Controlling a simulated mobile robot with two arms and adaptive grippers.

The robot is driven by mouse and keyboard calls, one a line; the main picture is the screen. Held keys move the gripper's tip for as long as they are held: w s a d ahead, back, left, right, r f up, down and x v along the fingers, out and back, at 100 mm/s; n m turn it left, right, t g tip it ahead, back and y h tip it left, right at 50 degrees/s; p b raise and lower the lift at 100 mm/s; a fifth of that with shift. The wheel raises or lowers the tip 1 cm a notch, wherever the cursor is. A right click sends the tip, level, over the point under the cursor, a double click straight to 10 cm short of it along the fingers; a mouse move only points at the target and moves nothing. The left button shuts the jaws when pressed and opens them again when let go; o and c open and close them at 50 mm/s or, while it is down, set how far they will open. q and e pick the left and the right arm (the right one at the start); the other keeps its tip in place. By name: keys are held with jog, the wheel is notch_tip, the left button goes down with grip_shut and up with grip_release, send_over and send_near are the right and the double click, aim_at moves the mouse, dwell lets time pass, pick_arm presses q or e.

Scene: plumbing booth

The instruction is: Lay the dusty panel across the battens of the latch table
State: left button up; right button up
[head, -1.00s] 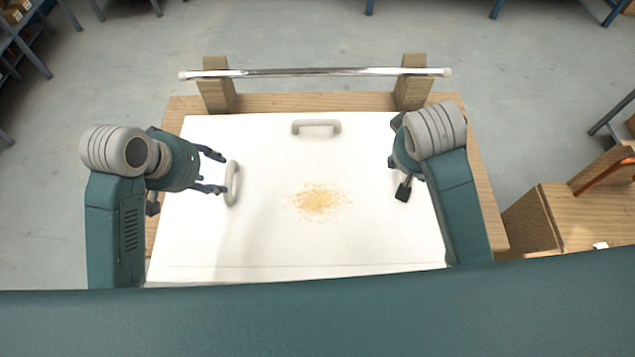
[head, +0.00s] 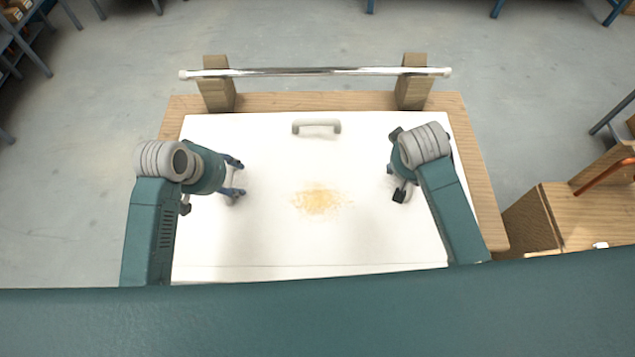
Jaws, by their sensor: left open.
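The white panel (head: 290,235) lies flat over the wooden table (head: 473,180), with yellowish dust (head: 319,201) near its middle. A grey handle (head: 316,124) shows at its far edge. My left gripper (head: 239,178) is open at the panel's left handle (head: 236,200), which it mostly hides. I cannot tell whether the fingers touch that handle. My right gripper (head: 400,190) is over the panel's right side. Its fingers are partly hidden by its own arm, and I cannot tell how far they are apart. No battens show under the panel.
A shiny metal bar (head: 315,72) runs across two wooden posts (head: 216,88) at the table's far side. A wooden box-like bench (head: 585,215) stands at the right. Blue-legged shelving (head: 30,40) is at the far left.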

pick_arm(q)
grip_shut()
pick_arm(e)
grip_shut()
pick_arm(q)
jog(key=shift+w+r, duration=0.1)
jog(key=shift+r, duration=0.1)
pick_arm(e)
jog(key=shift+w+r, duration=0.1)
jog(key=shift+r, duration=0.1)
